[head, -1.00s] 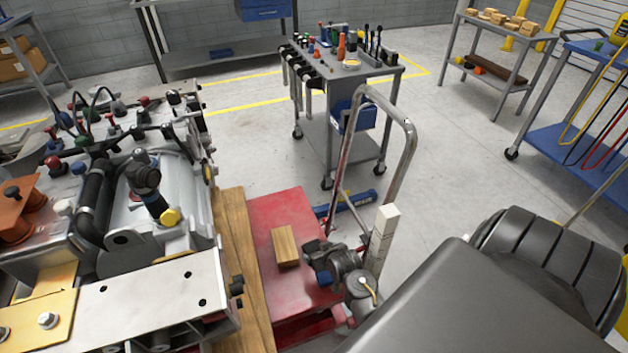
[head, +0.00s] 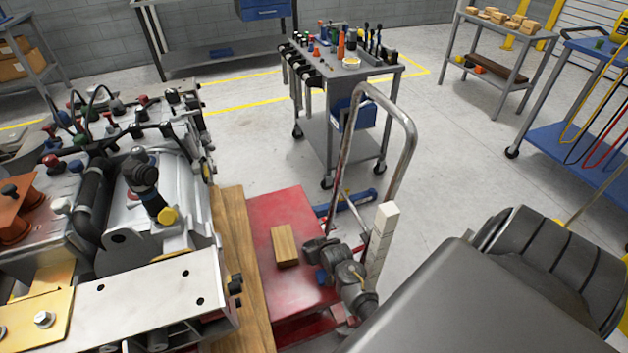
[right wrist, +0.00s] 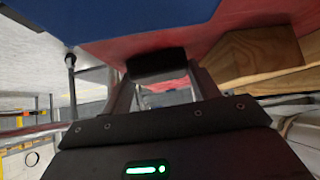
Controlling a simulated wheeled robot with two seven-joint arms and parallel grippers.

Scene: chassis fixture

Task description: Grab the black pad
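In the right wrist view a small black block (right wrist: 157,65), which looks like the black pad, sits at the far ends of my right gripper's fingers. The fingers stand apart with a gap between them; I cannot tell whether they press on the block. In the head view my right gripper (head: 318,252) is a dark shape over the red cart top, just right of a wooden block (head: 285,246). No separate black pad can be made out there. My left gripper is not in view.
The red cart top (head: 268,215) has a bent metal handle (head: 407,150) on its right. A metal chassis fixture (head: 150,285) stands on the left beside a wooden beam (head: 238,260). A grey tool cart (head: 340,80) stands behind. A large dark padded object (head: 550,265) is at lower right.

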